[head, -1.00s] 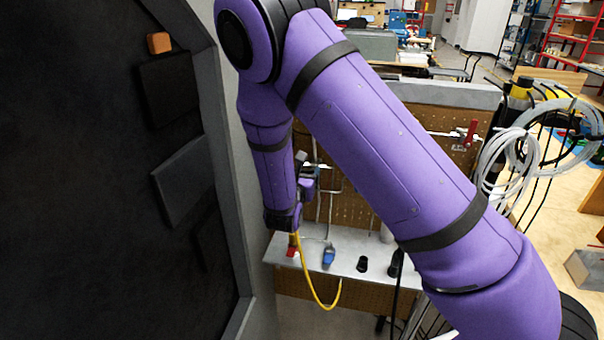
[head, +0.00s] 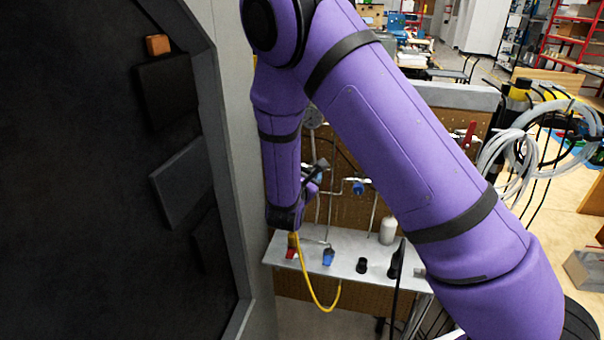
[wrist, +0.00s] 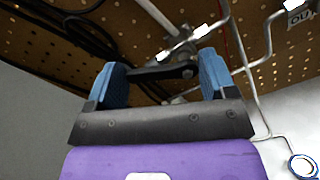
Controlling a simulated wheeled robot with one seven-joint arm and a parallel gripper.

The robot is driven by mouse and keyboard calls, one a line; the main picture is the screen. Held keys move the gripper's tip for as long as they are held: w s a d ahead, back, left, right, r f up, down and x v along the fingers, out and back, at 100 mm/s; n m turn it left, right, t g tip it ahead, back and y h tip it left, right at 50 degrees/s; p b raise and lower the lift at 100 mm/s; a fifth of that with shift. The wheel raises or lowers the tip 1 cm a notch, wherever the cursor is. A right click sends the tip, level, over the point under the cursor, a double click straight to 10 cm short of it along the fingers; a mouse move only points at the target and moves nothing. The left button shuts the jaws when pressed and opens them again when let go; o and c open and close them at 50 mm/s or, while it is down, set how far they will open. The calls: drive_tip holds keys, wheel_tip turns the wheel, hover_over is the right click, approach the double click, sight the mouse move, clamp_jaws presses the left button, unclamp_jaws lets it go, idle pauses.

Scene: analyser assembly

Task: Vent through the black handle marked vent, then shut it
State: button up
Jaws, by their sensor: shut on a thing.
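In the wrist view my gripper (wrist: 163,66) has its two blue pads on either side of a black lever handle (wrist: 164,73), shut on it. The handle lies across between the pads. It joins a metal valve body (wrist: 184,48) with bright pipe fittings on the pegboard. In the head view my gripper (head: 316,172) is at the pegboard above the shelf, small and partly hidden by my wrist, and the handle cannot be made out there.
A blue-handled valve (head: 357,187) is right of my gripper. The shelf (head: 345,243) below holds a white bottle (head: 388,231), a blue fitting (head: 328,257) and black parts (head: 362,265). A yellow hose (head: 311,284) hangs down. A dark panel (head: 90,200) stands close at left.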

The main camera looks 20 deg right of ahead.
drive_tip(key=m, duration=0.4)
drive_tip(key=s+d+m, duration=0.1)
drive_tip(key=m, duration=0.3)
drive_tip(key=d+m, duration=0.1)
drive_tip(key=m, duration=0.3)
drive_tip(key=shift+s+d+r, duration=0.15)
drive_tip(key=shift+s+r, duration=0.05)
drive_tip(key=shift+r, duration=0.1)
drive_tip(key=shift+m, duration=0.3)
drive_tip(key=o, duration=0.9)
drive_tip(key=shift+c, duration=0.2)
drive_tip(key=v, duration=1)
drive_tip(key=shift+s+a, duration=0.2)
drive_tip(key=shift+s, duration=0.15)
